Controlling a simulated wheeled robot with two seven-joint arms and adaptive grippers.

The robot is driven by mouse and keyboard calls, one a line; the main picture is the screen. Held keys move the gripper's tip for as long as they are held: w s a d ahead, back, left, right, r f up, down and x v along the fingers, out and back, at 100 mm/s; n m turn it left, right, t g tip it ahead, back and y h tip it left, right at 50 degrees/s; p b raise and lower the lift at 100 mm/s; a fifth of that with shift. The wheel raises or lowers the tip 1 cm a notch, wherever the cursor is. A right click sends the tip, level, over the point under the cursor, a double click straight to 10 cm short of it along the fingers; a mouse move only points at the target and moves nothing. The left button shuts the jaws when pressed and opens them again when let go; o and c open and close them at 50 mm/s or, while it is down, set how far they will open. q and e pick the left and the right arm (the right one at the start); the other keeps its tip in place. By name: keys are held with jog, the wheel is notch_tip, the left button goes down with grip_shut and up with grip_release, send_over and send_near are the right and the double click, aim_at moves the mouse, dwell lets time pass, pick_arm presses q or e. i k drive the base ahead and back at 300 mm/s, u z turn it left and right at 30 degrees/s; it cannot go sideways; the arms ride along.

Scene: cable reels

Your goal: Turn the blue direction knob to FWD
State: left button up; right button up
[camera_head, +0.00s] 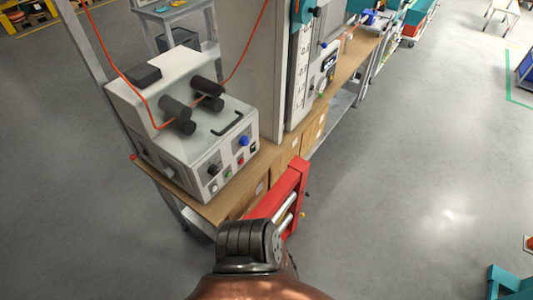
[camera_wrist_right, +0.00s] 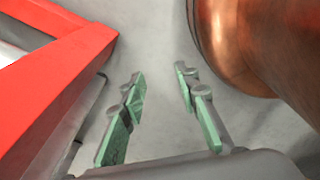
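The blue direction knob (camera_head: 243,140) is on the sloped front panel of a white cable-feed machine (camera_head: 180,110), in the upper left of the head view. It is too small there to read its pointer or any label. My right gripper (camera_wrist_right: 160,78) is seen in the right wrist view, with its two green-padded fingers apart and nothing between them. It is near a red frame (camera_wrist_right: 60,70) and the grey floor, away from the knob. My left gripper is in neither view.
A black knob (camera_head: 212,169) and several small buttons share the front panel. Orange cable passes between dark rollers (camera_head: 178,110). The red frame (camera_head: 285,195) stands at the front edge of the wooden bench (camera_head: 222,205).

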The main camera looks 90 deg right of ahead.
aim_at(244, 141)
jog(key=z, duration=2.7)
